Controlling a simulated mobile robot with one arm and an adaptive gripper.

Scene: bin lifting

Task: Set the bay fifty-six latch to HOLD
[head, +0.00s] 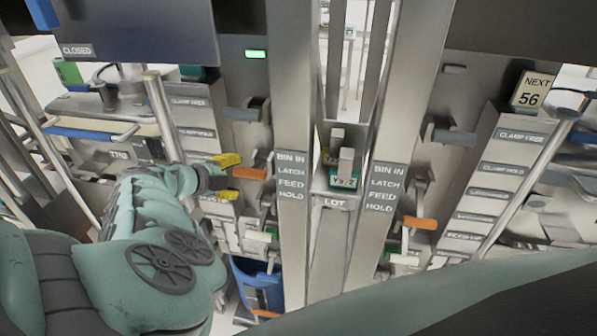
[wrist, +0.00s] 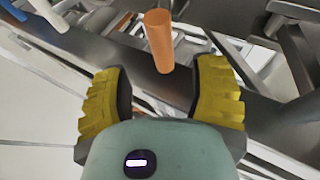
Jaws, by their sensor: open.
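My gripper (head: 234,178) is open, with yellow ridged fingers, at the left of the middle posts in the head view. An orange latch handle (head: 249,172) lies just off its fingertips. In the wrist view the orange handle (wrist: 158,42) points toward my gripper (wrist: 160,80), in line with the gap between the fingers; I cannot tell whether it is between them. Each post has a label plate reading BIN IN, LATCH, FEED, HOLD: the left plate (head: 291,182) and the right plate (head: 381,188).
A sign reading NEXT 56 (head: 530,92) stands at the upper right. A blue bin (head: 258,285) is below my gripper. Grey levers (head: 245,113) and metal rails crowd both sides.

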